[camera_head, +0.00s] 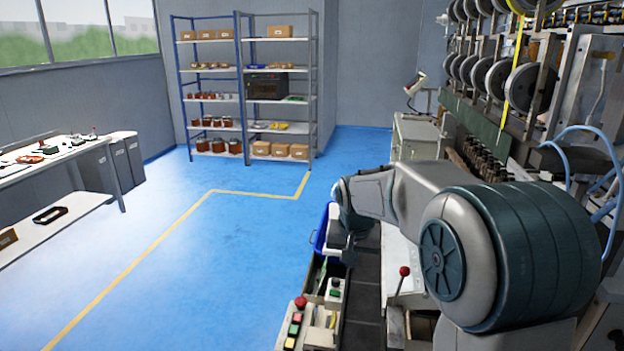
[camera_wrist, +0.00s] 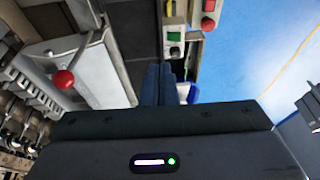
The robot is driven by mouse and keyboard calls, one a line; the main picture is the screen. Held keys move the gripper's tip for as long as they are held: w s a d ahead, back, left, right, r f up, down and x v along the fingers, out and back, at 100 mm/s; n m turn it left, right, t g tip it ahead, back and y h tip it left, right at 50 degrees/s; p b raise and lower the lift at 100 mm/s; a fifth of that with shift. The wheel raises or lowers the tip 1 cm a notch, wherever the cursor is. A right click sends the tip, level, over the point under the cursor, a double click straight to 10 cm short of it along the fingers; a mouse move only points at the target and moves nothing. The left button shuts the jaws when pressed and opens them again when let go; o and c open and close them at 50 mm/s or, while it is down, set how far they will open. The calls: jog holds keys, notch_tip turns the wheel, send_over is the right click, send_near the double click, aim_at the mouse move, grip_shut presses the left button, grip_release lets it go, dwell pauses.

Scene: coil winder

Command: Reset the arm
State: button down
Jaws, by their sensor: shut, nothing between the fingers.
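My gripper (camera_wrist: 160,84) shows in the wrist view with its two dark fingers together and nothing between them. In the head view my gripper (camera_head: 349,252) is small and partly hidden, at the end of my arm. My arm reaches forward from the lower right and bends downward at its far end. The gripper hangs above the front of the coil winder (camera_head: 460,160), near a dark channel and the control boxes. The fingertips appear apart from any surface, but their exact height cannot be told.
A red-knobbed lever (camera_head: 404,271) and a push-button box (camera_head: 296,325) stand close to the gripper. A blue bin (camera_head: 321,232) is partly hidden behind my arm. Shelves (camera_head: 241,90) stand at the back and a white workbench (camera_head: 60,160) at left. The blue floor between is clear.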

jog(key=s+d+n, duration=0.1)
jog(key=s+d, duration=0.1)
jog(key=s, duration=1.2)
jog(key=s+d+r+n, duration=0.1)
jog(key=s+d, duration=0.1)
jog(key=s, duration=1.2)
jog(key=shift+s, duration=0.15)
jog(key=shift+d, duration=0.1)
